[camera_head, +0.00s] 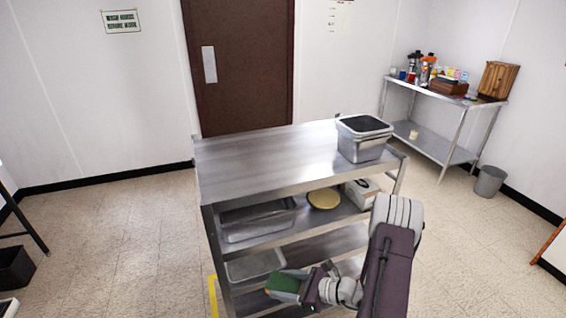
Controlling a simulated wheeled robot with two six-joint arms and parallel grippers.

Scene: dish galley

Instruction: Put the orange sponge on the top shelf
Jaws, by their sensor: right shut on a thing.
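My right gripper (304,287) is shut on a sponge (284,282) at the front of the steel shelf unit. The sponge shows a green upper face and an orange-brown lower edge. It is held at about the height of the lower shelves, well below the top shelf (262,158). I cannot tell whether it touches a shelf. The top shelf is bare metal over its left and middle parts. My left gripper is out of view.
A steel container with a dark lid (363,138) stands at the top shelf's right end. My right arm covers the unit's lower right.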

